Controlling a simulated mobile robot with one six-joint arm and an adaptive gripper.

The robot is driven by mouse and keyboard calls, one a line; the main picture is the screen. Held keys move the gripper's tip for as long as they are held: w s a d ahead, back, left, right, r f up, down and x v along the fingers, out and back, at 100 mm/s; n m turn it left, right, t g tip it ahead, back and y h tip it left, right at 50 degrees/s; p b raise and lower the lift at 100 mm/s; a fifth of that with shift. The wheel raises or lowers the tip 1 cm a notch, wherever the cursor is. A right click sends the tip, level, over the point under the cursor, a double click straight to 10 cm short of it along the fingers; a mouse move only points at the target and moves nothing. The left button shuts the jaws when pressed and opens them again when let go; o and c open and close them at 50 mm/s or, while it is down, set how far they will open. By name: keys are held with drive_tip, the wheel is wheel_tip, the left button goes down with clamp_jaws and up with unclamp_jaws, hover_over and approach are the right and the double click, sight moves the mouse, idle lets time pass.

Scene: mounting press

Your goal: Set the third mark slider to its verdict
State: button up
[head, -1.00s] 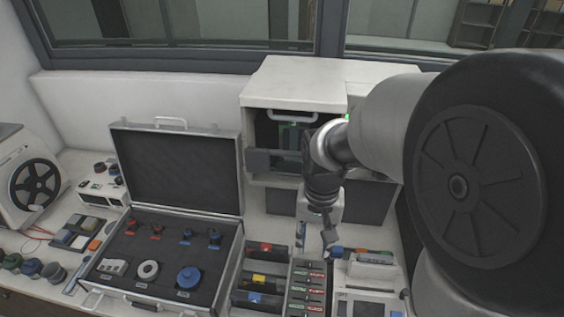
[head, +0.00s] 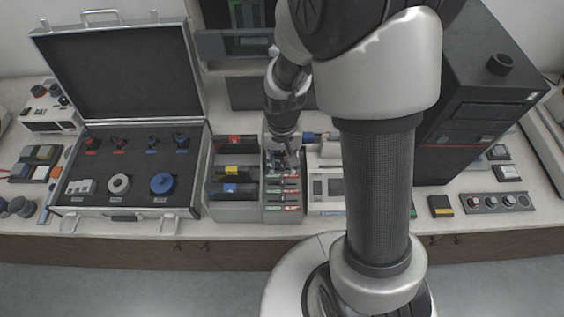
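The grey slider panel (head: 283,197) stands on the bench near the middle of the head view, with rows of small dark sliders and green and red labels. Its front rows are visible, with green labels at left and red labels at right. The back rows are partly hidden behind my gripper (head: 289,160), which points down at the panel's back part. I cannot tell whether it touches a slider, which row it is at, or whether its fingers are open. The slider positions are too small to read surely.
A rack with red, yellow and blue marked dark bins (head: 233,170) adjoins the panel at left. An open case (head: 130,204) stands farther left. A pale device with a screen (head: 326,187) is close at right, partly behind my arm. A black tower (head: 475,120) stands at far right.

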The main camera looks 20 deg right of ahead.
drive_tip(key=shift+f, duration=0.3)
drive_tip(key=shift+c, duration=0.4)
clamp_jaws()
